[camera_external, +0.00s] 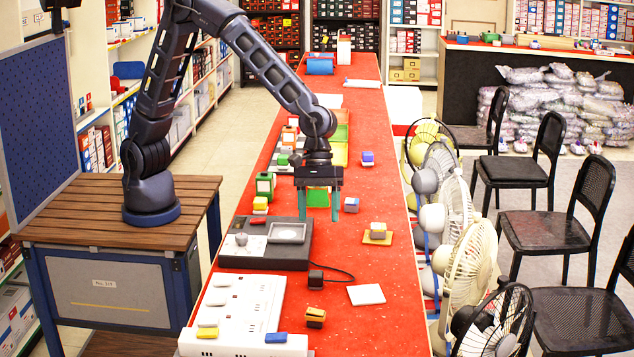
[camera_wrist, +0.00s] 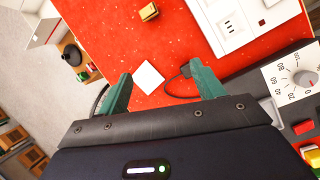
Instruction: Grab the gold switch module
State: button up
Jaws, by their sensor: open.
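A small block with a gold top and dark sides, which looks like the gold switch module (camera_external: 315,317), lies on the red counter near its front end. It also shows in the wrist view, as a gold block (camera_wrist: 149,11) at the top edge. My gripper (camera_external: 319,205) is open and empty, pointing down above the counter. It is well behind the gold block in the external view. In the wrist view its two teal fingers stand wide apart (camera_wrist: 162,73), with the gold block beyond them.
A white tile (camera_external: 366,294) lies flat near the gold block. A white switch panel (camera_external: 240,307) with a blue block (camera_external: 275,338) is to its left. A grey-black device (camera_external: 266,257) with a dial and cable sits behind. Several small coloured blocks stand around; the right front counter is mostly clear.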

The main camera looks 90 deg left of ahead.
aim_at(316, 310)
jog(key=d+f+n, duration=0.1)
jog(key=d+f, duration=0.3)
jog(key=f, duration=0.2)
jog(key=d+f+n, duration=0.1)
jog(key=d+f, duration=0.4)
jog(key=f, duration=0.2)
jog(key=d+f+n+g, duration=0.1)
jog(key=d+f, duration=0.4)
jog(key=f, duration=0.2)
jog(key=shift+d+f, duration=0.1)
jog(key=shift+f, duration=0.15)
jog(key=c, duration=1.1)
